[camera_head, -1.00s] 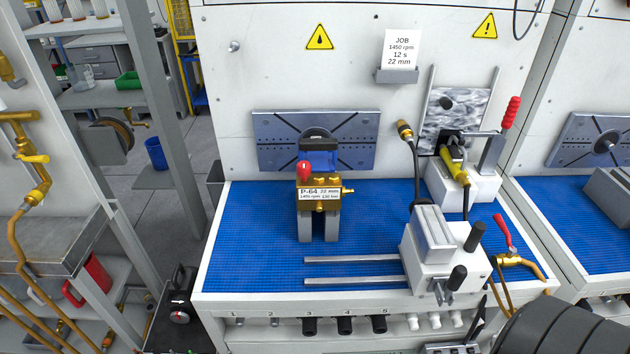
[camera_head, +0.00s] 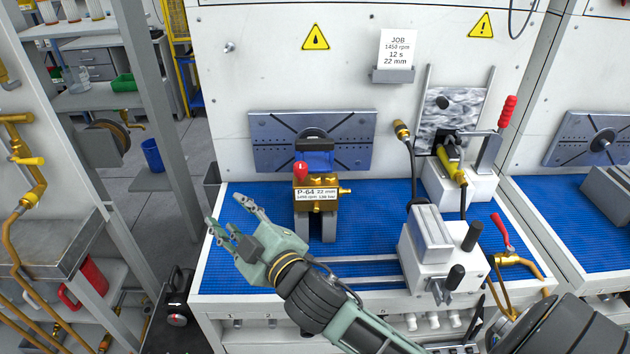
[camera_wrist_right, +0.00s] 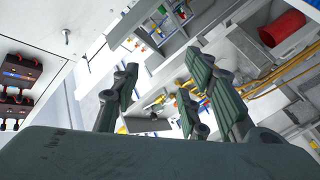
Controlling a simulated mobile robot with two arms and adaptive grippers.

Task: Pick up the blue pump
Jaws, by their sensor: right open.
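The blue pump (camera_head: 318,160) stands on the blue mat in front of a grey slotted plate. It has a blue upper body with a black top, a brass lower block (camera_head: 330,206) with a label reading P-64, a red knob, and grey legs. My right gripper (camera_head: 237,219) is open and empty, at the left front of the bench, left of and nearer than the pump. Its spread fingers also show in the right wrist view (camera_wrist_right: 165,95), with nothing between them; the pump does not show there. My left gripper is not in view.
A white vise-like unit (camera_head: 430,250) with two rails stands at the right front. A brass-tipped hose (camera_head: 402,131) and a red-handled clamp (camera_head: 507,112) stand behind it. The blue mat (camera_head: 370,225) is clear between pump and unit. A job card (camera_head: 398,48) hangs on the wall.

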